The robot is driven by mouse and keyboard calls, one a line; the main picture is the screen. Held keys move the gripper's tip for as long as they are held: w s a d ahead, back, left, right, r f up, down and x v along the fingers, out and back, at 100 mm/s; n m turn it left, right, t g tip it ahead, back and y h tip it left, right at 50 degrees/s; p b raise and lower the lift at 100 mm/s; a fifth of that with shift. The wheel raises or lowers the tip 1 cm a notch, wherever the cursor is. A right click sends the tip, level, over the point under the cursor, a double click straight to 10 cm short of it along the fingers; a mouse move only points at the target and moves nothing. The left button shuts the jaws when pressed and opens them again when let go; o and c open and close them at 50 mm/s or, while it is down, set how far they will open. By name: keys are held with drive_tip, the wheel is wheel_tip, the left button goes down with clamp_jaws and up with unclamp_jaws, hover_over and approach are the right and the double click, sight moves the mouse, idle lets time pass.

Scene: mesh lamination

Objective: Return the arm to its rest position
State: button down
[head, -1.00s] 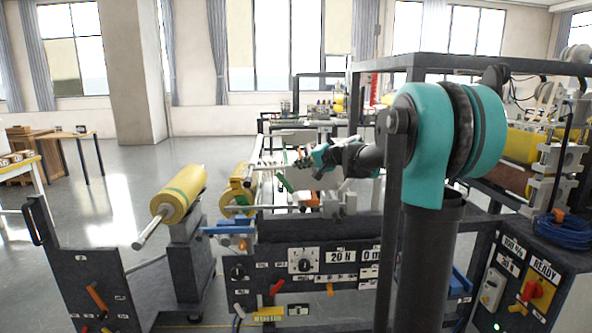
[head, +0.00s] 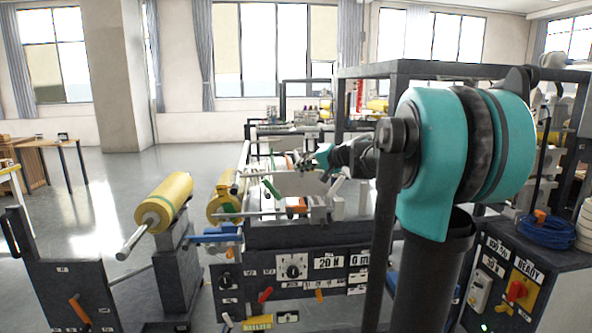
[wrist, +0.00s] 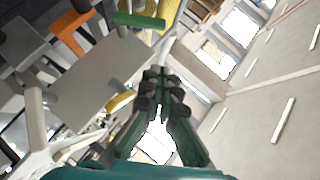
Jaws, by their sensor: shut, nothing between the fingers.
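My arm's large teal joint fills the right of the head view, and the arm reaches left over the laminating machine (head: 275,235). My gripper (head: 308,163) is small there, above the machine's rollers. In the wrist view my gripper (wrist: 162,82) has its dark fingertips together with nothing between them. The room's ceiling and windows lie behind it in that view, tilted. Whether the gripper touches any machine part is too small to tell in the head view.
A yellow roll (head: 164,202) on a stand is left of the machine. A dark frame (head: 440,68) stands behind my arm. A control cabinet (head: 515,275) with coiled blue cable (head: 546,231) is at right. Open floor (head: 95,205) lies at left.

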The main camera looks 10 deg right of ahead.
drive_tip(key=s+f+n+g+h, duration=0.3)
drive_tip(key=s+f+g+h, duration=0.1)
drive_tip(key=s+f, duration=1.65)
drive_tip(key=s+d+f+n+g+h, duration=0.1)
drive_tip(key=s+d+f+h, duration=0.1)
drive_tip(key=s+f, duration=0.5)
drive_tip(key=s+d+f+n+g+h, duration=0.1)
drive_tip(key=s+d+f+h, duration=0.2)
drive_tip(key=s+f, duration=0.4)
drive_tip(key=shift+s+d+f, duration=0.2)
drive_tip(key=shift+s+d, duration=0.35)
drive_tip(key=shift+d, duration=0.1)
